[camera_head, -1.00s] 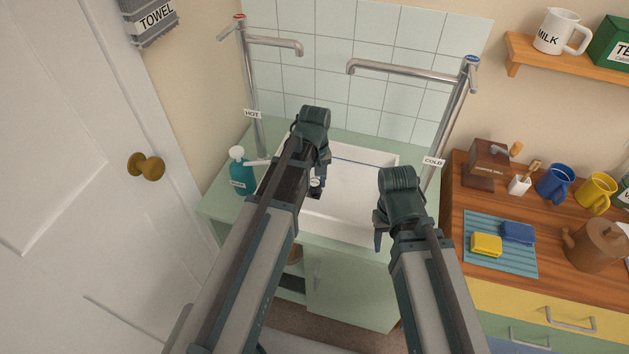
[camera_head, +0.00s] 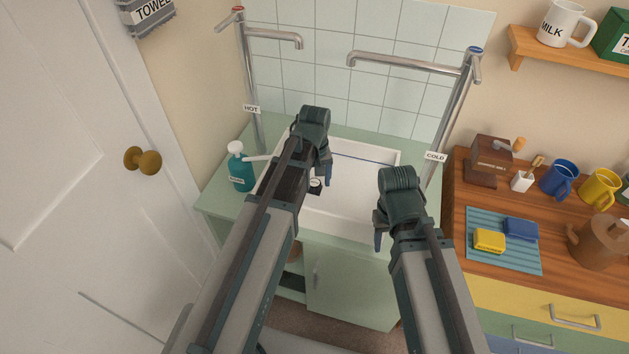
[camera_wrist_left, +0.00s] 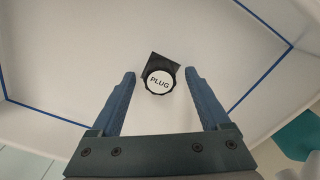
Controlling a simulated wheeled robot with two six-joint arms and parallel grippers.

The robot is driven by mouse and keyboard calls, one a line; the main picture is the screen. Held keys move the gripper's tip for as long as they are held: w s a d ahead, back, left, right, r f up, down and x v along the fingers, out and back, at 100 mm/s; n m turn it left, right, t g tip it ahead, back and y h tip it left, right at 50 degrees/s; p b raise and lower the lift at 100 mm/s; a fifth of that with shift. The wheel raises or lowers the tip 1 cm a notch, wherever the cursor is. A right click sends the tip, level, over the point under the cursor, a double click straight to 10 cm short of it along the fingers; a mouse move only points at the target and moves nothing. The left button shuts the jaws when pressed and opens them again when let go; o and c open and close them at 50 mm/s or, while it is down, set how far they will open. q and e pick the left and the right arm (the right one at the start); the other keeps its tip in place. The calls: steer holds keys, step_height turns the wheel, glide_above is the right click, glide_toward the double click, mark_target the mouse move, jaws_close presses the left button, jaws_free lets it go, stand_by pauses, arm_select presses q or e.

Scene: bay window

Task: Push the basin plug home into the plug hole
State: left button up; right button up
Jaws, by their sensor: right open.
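The basin plug (camera_head: 316,183), a round black-rimmed disc with a white top marked PLUG, is in the white basin (camera_head: 357,205). In the left wrist view the plug (camera_wrist_left: 160,81) overlaps a dark square piece (camera_wrist_left: 155,62); the plug hole itself is not visible, and I cannot tell how deep the plug sits. My left gripper (camera_head: 326,176) is over the basin, pointing down at the plug. Its fingers (camera_wrist_left: 160,74) are spread, with the plug between and beyond the tips, touching neither. My right gripper (camera_head: 379,240) is open and empty over the basin's front edge.
A hot tap (camera_head: 272,40) and a cold tap (camera_head: 410,66) reach over the basin. A teal soap bottle (camera_head: 240,172) stands to the left. At right a wooden counter (camera_head: 455,190) holds mugs, sponges and a jug. A door (camera_head: 70,150) is at far left.

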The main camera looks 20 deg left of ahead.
mark_target(315, 183)
steer(key=shift+r, duration=0.1)
arm_select(q)
step_height(315, 183, up, 14)
steer(key=p, duration=1.4)
arm_select(e)
step_height(315, 183, up, 14)
arm_select(q)
steer(key=shift+f, duration=0.1)
arm_select(e)
steer(key=shift+f, duration=0.2)
arm_select(q)
steer(key=s+d+m+y, duration=0.1)
steer(key=s+d+m, duration=0.8)
steer(key=s, duration=0.5)
steer(key=shift+s+d+m, duration=0.15)
steer(key=shift+d+m, duration=0.15)
steer(key=shift+d, duration=0.45)
